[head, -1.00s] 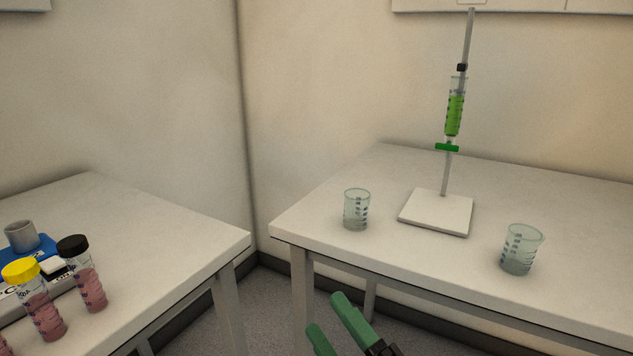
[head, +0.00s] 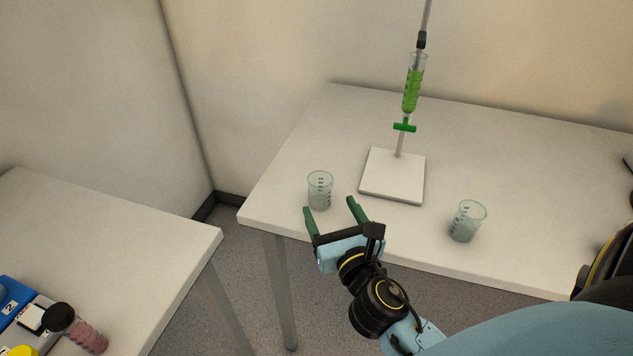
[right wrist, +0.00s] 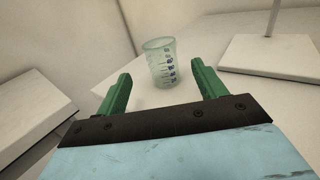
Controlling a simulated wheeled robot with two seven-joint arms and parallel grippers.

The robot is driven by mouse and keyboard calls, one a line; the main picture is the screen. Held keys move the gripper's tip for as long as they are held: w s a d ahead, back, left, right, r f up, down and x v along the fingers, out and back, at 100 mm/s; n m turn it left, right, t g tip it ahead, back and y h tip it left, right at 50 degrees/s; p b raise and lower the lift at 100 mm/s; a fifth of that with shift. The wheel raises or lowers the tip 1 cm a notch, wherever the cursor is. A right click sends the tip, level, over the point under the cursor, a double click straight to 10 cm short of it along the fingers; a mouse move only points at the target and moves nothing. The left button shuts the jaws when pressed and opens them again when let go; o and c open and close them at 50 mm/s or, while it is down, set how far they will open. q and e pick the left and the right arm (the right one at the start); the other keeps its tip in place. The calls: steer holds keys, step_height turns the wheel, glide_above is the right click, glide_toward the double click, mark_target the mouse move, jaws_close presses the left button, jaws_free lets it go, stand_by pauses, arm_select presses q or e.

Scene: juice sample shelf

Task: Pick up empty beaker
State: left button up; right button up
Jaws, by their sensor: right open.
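Two clear beakers stand upright on the right-hand table. The left beaker (head: 320,190) stands left of the stand's base, near the table's front-left part, and looks empty. The right beaker (head: 467,222) stands near the front edge; I cannot tell if it holds liquid. My right gripper (head: 331,205) has green fingers, is open and empty, and sits just in front of the left beaker. In the right wrist view the left beaker (right wrist: 161,62) shows beyond the gap between the open fingertips (right wrist: 161,72), apart from them. My left gripper is not in view.
A stand with a white base (head: 392,177) holds a burette of green liquid (head: 411,90) behind the beakers. A second table (head: 110,235) at the left carries a black-capped tube (head: 80,330) and a blue device (head: 14,297). A floor gap separates the tables.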

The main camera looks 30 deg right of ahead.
mark_target(317, 181)
steer(key=x, duration=1)
steer(key=shift+f, duration=0.15)
steer(key=shift+s, duration=0.1)
steer(key=shift+c, duration=0.4)
steer(key=c, duration=1)
